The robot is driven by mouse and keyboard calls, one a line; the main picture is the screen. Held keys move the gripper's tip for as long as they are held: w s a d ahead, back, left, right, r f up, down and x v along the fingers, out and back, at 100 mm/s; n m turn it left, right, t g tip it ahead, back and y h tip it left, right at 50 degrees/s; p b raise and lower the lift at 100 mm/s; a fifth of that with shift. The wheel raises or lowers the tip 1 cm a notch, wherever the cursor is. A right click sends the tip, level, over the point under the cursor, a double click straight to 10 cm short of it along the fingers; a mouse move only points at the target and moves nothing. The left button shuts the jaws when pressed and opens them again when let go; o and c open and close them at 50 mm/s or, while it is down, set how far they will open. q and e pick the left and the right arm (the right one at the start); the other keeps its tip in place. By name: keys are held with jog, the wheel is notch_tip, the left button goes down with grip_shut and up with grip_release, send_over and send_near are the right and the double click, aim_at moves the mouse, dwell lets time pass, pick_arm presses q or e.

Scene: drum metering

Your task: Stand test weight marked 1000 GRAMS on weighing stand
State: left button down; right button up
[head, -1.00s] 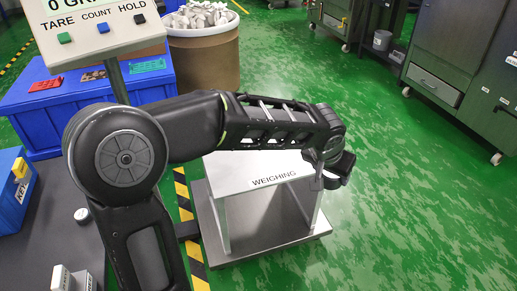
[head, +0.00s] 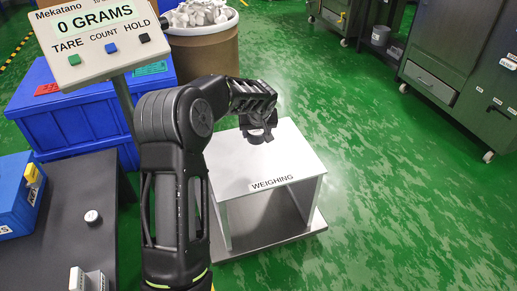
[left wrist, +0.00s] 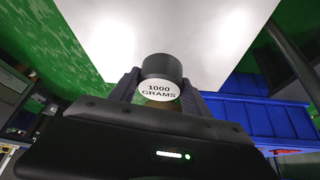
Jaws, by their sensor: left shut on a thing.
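The dark round test weight, its pale face marked 1000 GRAMS, shows in the left wrist view (left wrist: 160,84) between the fingers of my left gripper (left wrist: 160,95). The gripper is shut on it. In the head view my left gripper (head: 259,134) is over the back left part of the weighing stand (head: 285,165), a white-topped box labelled WEIGHING on a grey base. The white top also shows in the left wrist view (left wrist: 215,40), beyond the weight. I cannot tell the gap between weight and top. My right gripper is not in view.
The display panel (head: 95,35) reads 0 GRAMS and has TARE, COUNT and HOLD buttons. A dark table (head: 70,205) at left holds a small round weight (head: 92,217) and a blue bin (head: 14,205). A blue crate (head: 75,125) and a drum of pale parts (head: 207,60) stand behind.

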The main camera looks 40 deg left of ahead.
pick_arm(q)
jog(key=shift+w+a+r, duration=0.1)
jog(key=shift+a+r, duration=0.05)
jog(key=shift+a, duration=0.6)
jog(key=b, duration=0.1)
send_over(253, 155)
jog(key=s+d, duration=0.2)
jog(key=shift+w+a+f, duration=0.1)
jog(key=shift+f, duration=1.15)
jog(key=shift+w+a+f, duration=0.1)
jog(key=shift+f, duration=1.15)
jog(key=shift+f+b, duration=0.85)
jog(key=shift+f, duration=1.65)
jog(key=shift+f, duration=0.2)
